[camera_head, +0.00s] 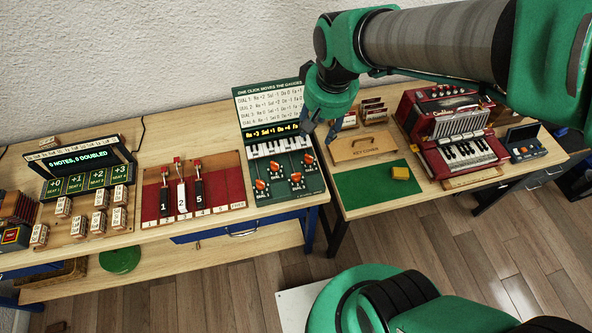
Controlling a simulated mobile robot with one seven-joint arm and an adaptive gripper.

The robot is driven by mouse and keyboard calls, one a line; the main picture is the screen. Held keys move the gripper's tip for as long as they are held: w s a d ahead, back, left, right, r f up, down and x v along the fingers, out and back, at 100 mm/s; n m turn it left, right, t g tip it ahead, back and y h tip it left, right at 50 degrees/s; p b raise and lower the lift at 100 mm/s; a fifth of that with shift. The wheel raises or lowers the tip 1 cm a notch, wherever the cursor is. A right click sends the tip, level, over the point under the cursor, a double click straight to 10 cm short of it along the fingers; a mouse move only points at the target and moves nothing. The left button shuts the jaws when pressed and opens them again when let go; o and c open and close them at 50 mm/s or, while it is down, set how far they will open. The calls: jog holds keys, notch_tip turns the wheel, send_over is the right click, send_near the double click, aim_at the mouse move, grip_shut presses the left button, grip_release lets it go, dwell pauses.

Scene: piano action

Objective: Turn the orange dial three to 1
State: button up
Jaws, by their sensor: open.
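A dark green dial board (285,190) stands on the left bench, with several orange dials below a strip of piano keys (278,146). Other orange dials are at the lower left (260,184), upper left (275,168) and upper right (308,159). My gripper (320,131) is open and empty, pointing down near the board's upper right edge. It is apart from the dials and partly covers the panel behind.
A text panel (268,106) rises behind the keys. A red lever board (192,187) stands left of the dial board. To the right are a key cover (372,146), a green mat (378,188) with a yellow block (400,173), and a red accordion (455,150).

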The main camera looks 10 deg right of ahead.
jog(key=w+a+f+g+p, duration=0.1)
jog(key=w+a+f+g, duration=0.1)
jog(key=w+f, duration=0.5)
send_over(296, 174)
notch_tip(296, 174, down, 10)
jog(key=r, duration=0.1)
jog(key=shift+f+g+p, duration=0.25)
jog(key=shift+g+p, duration=0.15)
jog(key=shift+f, duration=0.1)
notch_tip(296, 174, down, 14)
jog(key=shift+r+b, duration=0.2)
jog(key=shift+b, duration=0.7)
grip_shut()
